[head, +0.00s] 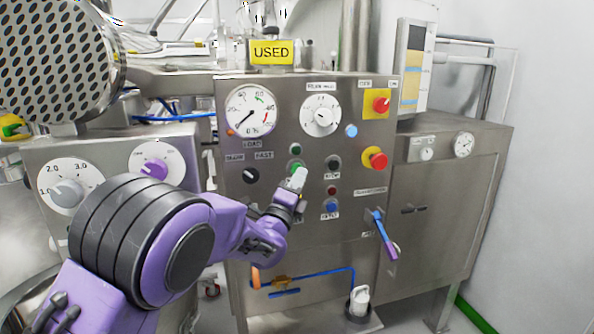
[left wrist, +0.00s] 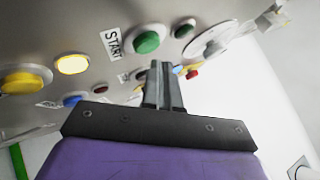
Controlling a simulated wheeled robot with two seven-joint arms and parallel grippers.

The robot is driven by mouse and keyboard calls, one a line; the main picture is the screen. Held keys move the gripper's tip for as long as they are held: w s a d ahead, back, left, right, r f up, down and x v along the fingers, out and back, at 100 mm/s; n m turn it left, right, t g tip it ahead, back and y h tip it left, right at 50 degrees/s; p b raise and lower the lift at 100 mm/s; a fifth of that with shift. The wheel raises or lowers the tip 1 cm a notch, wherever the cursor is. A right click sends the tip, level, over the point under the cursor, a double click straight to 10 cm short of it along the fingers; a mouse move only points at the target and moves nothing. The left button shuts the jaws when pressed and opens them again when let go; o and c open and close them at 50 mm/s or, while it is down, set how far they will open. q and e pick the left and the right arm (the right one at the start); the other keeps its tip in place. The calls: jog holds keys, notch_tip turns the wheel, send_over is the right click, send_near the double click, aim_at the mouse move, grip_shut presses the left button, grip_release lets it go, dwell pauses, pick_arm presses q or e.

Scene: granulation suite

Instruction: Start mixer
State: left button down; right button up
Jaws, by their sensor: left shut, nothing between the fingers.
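A steel control panel (head: 235,215) faces me with gauges, dials and buttons. The left wrist view shows a green button (left wrist: 148,42) beside a START label (left wrist: 112,43). There my left gripper (left wrist: 160,68) has its fingers together and empty, with the tips just below the button in the picture. A small gap shows in that view; contact cannot be told from the head view. My right gripper is not in view.
A black button (head: 333,162) and a blue button (head: 333,206) are close to the right of the gripper. Two red knobs on yellow, upper (head: 381,104) and lower (head: 375,158), sit farther right. A blue-purple lever (head: 384,235) sticks out lower right. A yellow USED sign (head: 271,52) stands on top.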

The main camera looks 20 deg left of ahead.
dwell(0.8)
pick_arm(q)
jog(key=shift+w+a+b, duration=0.25)
jog(key=shift+w+b, duration=0.05)
jog(key=shift+w, duration=0.05)
